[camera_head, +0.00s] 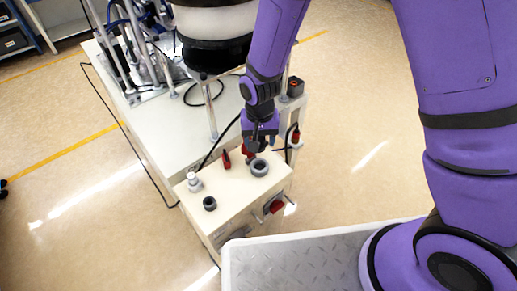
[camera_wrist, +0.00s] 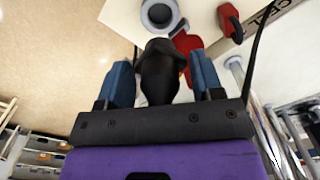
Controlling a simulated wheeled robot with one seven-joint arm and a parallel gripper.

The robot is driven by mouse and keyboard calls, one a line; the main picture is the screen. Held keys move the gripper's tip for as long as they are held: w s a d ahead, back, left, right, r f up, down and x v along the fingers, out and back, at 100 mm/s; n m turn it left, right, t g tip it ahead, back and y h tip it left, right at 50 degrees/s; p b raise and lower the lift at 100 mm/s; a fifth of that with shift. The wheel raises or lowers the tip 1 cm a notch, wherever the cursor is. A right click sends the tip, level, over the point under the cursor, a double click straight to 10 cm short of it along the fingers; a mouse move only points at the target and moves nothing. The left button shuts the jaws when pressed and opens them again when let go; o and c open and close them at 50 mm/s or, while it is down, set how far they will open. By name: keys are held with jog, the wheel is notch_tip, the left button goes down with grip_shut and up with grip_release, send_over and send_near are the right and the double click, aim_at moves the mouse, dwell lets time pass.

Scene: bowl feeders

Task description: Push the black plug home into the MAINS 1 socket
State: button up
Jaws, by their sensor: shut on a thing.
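My gripper (camera_head: 257,143) is above the far edge of the cream box top, beside a grey ring-shaped socket (camera_head: 259,167). In the wrist view, its two blue fingers (camera_wrist: 163,78) are shut on the black plug (camera_wrist: 160,72). The plug's front end points towards the box top, close to the grey ring (camera_wrist: 158,14), whose dark opening shows uncovered. I cannot tell whether the plug touches anything in front of it. No MAINS 1 lettering is readable.
The cream box (camera_head: 228,190) also carries a black round part (camera_head: 210,203), a pale knob (camera_head: 194,182) and a red part (camera_head: 227,160). A red piece (camera_wrist: 188,46) lies close beside the plug. A dark cable runs by the gripper. The bowl feeder (camera_head: 215,30) stands behind.

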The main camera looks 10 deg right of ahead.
jog(key=shift+f, duration=3.5)
jog(key=shift+f, duration=1.4)
jog(key=shift+w, duration=0.1)
jog(key=o, duration=1.4)
jog(key=shift+c, duration=0.2)
jog(key=shift+r, duration=0.1)
jog(key=shift+r, duration=3.55)
